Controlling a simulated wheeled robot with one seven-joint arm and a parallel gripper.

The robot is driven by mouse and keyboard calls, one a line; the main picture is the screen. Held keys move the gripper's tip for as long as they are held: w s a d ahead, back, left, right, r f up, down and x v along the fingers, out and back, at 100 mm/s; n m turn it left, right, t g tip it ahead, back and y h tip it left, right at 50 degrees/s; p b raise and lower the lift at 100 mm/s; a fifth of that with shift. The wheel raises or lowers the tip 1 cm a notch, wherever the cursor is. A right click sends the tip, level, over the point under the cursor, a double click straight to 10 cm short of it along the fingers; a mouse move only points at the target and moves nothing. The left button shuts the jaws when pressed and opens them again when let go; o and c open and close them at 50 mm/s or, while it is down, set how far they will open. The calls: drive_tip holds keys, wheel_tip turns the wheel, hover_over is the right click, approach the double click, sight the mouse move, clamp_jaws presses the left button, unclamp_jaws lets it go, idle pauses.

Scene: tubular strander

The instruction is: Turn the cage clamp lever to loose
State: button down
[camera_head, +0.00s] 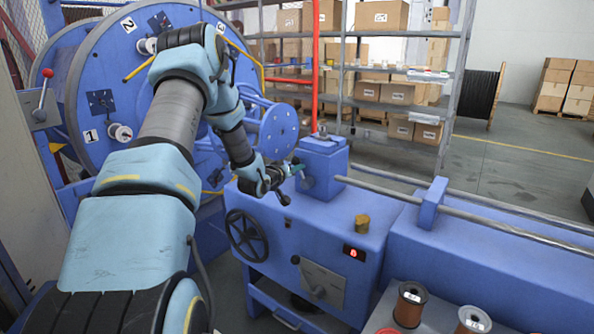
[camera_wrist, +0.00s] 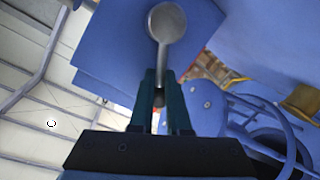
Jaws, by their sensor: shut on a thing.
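My gripper (camera_head: 297,168) is at the left face of the blue block (camera_head: 325,158) on top of the machine bed. In the wrist view, the teal fingers (camera_wrist: 161,98) are shut on the free end of a grey metal lever (camera_wrist: 163,48). The lever's wide round end lies against the blue block, and its narrow shaft runs down between the fingers. No label on this lever is readable, so I cannot tell its marked setting. In the head view, my gripper and the block mostly hide the lever.
A red-knobbed lever (camera_head: 45,84) stands at the far left. The large blue wheel (camera_head: 105,75) carries numbered spools. A black handwheel (camera_head: 246,235), a brass-coloured piece (camera_head: 362,223) and a red display (camera_head: 353,253) are near the block. Copper spools (camera_head: 410,304) stand at the front.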

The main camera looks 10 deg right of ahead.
drive_tip(key=shift+w+r, duration=0.2)
drive_tip(key=shift+r, duration=0.1)
drive_tip(key=c, duration=1.1)
unclamp_jaws()
drive_tip(key=shift+o, duration=0.9)
drive_tip(key=shift+f, duration=0.1)
drive_tip(key=shift+o, duration=0.2)
drive_tip(key=shift+f, duration=0.1)
drive_tip(key=shift+s, duration=0.1)
drive_tip(key=b+v, duration=0.3)
drive_tip(key=v, duration=0.7)
drive_tip(key=shift+s+a, duration=0.25)
drive_tip(key=shift+a, duration=0.05)
